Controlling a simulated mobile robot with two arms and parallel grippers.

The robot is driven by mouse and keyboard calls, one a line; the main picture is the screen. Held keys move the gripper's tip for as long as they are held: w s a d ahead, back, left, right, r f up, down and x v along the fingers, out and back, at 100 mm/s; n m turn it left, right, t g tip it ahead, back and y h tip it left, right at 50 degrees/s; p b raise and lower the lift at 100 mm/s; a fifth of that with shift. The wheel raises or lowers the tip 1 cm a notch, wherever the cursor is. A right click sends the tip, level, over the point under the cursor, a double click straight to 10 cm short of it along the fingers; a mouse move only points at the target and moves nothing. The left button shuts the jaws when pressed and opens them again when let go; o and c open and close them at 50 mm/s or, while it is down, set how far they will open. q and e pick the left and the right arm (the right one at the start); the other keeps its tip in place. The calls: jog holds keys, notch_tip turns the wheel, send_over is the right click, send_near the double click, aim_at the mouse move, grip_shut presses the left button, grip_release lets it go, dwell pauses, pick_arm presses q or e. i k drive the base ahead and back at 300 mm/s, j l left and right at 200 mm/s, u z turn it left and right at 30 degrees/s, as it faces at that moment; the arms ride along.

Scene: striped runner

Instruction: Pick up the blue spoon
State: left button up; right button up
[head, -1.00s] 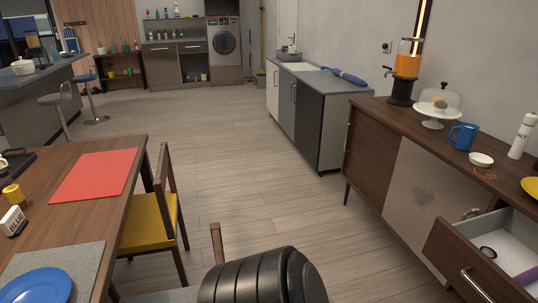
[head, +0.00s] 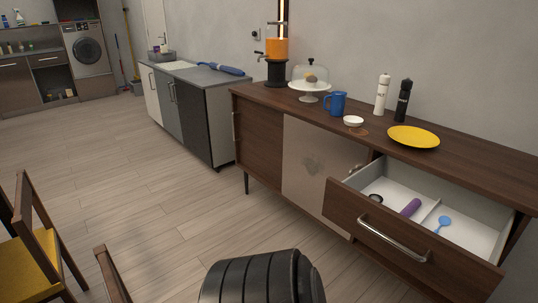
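The blue spoon (head: 442,224) lies in the open drawer (head: 384,242) of the wooden sideboard, at the right of the head view. It is in the right part of the drawer, beside a thin white divider. A purple item (head: 410,207) and a small dark item (head: 375,198) lie on the other side of the divider. Neither of my grippers shows in the head view.
The sideboard top (head: 322,112) holds an orange drink dispenser (head: 277,48), a cake stand (head: 310,87), a blue mug (head: 336,103), two mills and a yellow plate (head: 413,137). Chairs (head: 40,245) stand at the left. The floor between is clear.

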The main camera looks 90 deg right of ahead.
aim_at(445, 220)
jog(key=z, duration=2.4)
jog(key=j+z, duration=0.2)
jog(key=z, duration=0.25)
jog(key=j+z, duration=0.15)
jog(key=z, duration=0.3)
jog(key=k+j+z, duration=0.15)
jog(key=z, duration=0.3)
jog(key=k+j+z, duration=0.1)
jog(key=z, duration=0.35)
